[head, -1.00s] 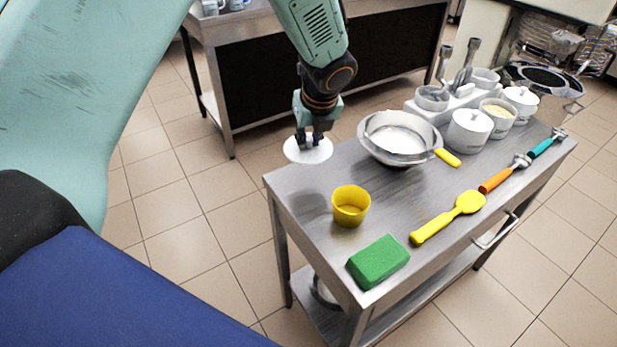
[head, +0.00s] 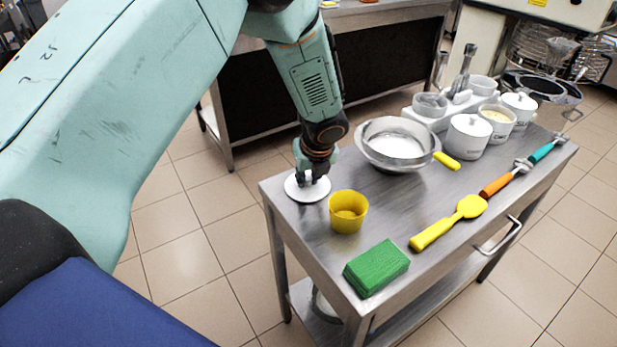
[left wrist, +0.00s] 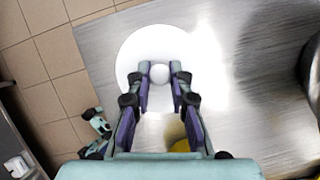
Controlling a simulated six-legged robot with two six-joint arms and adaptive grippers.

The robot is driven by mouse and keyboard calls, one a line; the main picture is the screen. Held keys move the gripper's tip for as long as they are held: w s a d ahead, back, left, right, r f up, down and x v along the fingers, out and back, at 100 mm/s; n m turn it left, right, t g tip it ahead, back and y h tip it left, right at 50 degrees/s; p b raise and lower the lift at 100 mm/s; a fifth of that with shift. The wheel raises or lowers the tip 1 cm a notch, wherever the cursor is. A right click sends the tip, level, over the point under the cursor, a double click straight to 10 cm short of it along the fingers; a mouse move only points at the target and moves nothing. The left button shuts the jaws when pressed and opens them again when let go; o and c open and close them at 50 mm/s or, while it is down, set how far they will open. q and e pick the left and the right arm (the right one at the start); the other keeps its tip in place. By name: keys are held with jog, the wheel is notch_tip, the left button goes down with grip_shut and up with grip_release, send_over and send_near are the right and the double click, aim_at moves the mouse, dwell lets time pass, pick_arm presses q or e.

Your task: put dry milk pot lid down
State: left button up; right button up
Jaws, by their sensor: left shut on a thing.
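The white round pot lid (head: 294,190) is at the left back corner of the steel cart top (head: 300,222). In the left wrist view the lid (left wrist: 135,50) lies over the cart top close to the edge. My left gripper (head: 312,180) is shut on the lid's round knob, which shows between the fingertips (left wrist: 160,75). The lid looks flat and at or very near the surface; I cannot tell if it touches. An open white pot with pale contents (head: 498,117) stands among lidded white pots at the back right. My right gripper is not in view.
A yellow cup (head: 348,215) stands just right of the lid. A steel bowl and sieve (head: 372,152) are behind it. A green sponge (head: 376,268), a yellow spatula (head: 447,223) and an orange-handled tool (head: 497,184) lie along the front. The middle of the cart is clear.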

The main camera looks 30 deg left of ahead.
pick_arm(q)
jog(key=shift+a+f, duration=0.15)
jog(key=shift+a, duration=0.05)
jog(key=o, duration=0.4)
jog(key=shift+a, duration=0.25)
jog(key=shift+c, duration=0.2)
jog(key=shift+o, duration=0.9)
jog(key=shift+s, duration=0.15)
jog(key=shift+o, duration=1.3)
jog(key=shift+d, duration=0.3)
jog(key=shift+a, duration=0.15)
jog(key=shift+r, duration=0.25)
jog(key=p+v, duration=0.4)
jog(key=v, duration=0.7)
jog(key=shift+r, duration=0.4)
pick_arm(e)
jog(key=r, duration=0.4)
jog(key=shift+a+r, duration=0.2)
